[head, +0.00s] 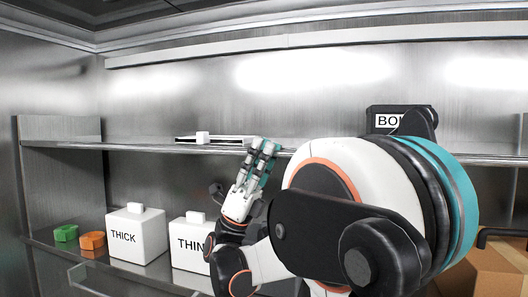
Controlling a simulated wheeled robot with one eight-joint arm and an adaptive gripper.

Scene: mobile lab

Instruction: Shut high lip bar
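The upper shelf (130,146) runs across the steel wall, its front edge showing as a thin strip. I cannot clearly pick out a separate lip bar on it; my arm hides part of its middle and right. A pale rail-like frame (95,288) shows low at the left, in front of the lower shelf; I cannot tell whether it is a lip bar. My gripper (265,147), with white and teal fingers, points up at the upper shelf's front edge. The fingers look close together, but I cannot tell whether they touch the edge or hold anything.
A flat white-topped item (218,139) lies on the upper shelf, and a dark labelled box (384,120) stands farther right. The lower shelf holds green (65,233) and orange (92,241) blocks and white THICK (137,246) and THIN (187,254) boxes. A cardboard box (490,272) is lower right.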

